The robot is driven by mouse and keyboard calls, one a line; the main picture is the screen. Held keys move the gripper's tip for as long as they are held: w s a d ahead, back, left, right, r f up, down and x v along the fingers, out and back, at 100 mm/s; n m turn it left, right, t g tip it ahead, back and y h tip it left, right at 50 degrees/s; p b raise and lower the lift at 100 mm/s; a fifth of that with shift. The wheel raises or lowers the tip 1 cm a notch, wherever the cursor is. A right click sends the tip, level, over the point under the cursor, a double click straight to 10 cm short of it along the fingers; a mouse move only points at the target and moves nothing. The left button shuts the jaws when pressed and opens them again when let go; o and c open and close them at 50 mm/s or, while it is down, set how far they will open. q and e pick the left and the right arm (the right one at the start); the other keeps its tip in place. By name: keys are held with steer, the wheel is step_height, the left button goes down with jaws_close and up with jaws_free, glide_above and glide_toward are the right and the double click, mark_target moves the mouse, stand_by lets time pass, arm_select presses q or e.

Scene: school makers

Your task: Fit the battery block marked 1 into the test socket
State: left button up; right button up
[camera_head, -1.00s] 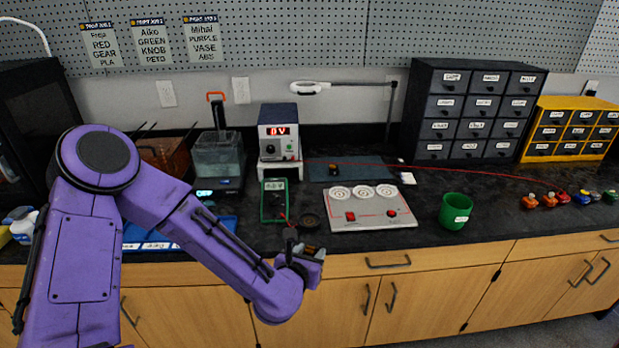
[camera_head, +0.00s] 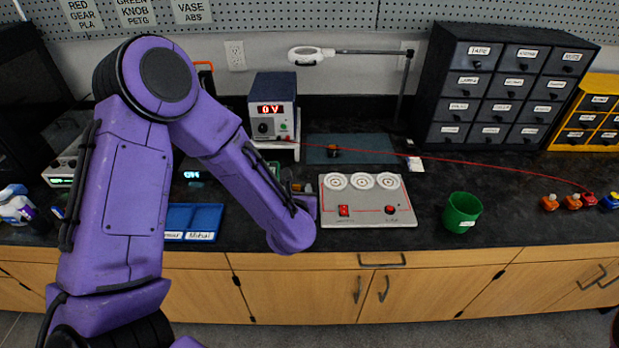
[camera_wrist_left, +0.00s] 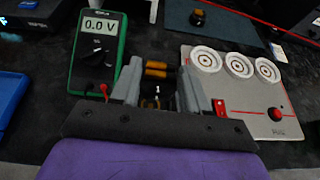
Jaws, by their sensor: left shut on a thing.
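My left gripper (camera_wrist_left: 160,88) is shut on a dark block (camera_wrist_left: 156,88) with orange-brown bands and a small white mark, which looks like the battery block; I cannot read the mark surely. In the head view the left gripper (camera_head: 302,197) is over the bench's front part, just left of the light grey panel (camera_head: 368,215). That panel has three round white ringed discs and two red buttons. I cannot tell which part is the test socket. Another dark and orange piece (camera_head: 333,151) sits on the dark mat (camera_head: 370,146). My right gripper is not in view.
A green multimeter (camera_wrist_left: 98,50) reading 0.0 V lies left of the gripper. A power supply (camera_head: 274,108) showing 0 V stands behind. A red wire (camera_head: 460,162) runs across the bench to the right. A green cup (camera_head: 461,212) stands right of the panel, with clear bench between.

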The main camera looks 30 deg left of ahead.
arm_select(q)
steer(key=shift+w+f, duration=0.15)
steer(key=shift+w, duration=0.1)
steer(key=shift+s+f+b, duration=0.25)
steer(key=shift+f+b, duration=0.3)
steer(key=shift+b, duration=0.1)
step_height(320, 180, down, 4)
steer(key=b, duration=0.3)
steer(key=shift+f, duration=0.2)
steer(key=shift+r, duration=0.1)
steer(key=shift+b, duration=0.35)
steer(key=shift+f+b, duration=0.6)
steer(key=shift+f, duration=0.1)
steer(key=o, duration=0.8)
steer(key=shift+r, duration=0.1)
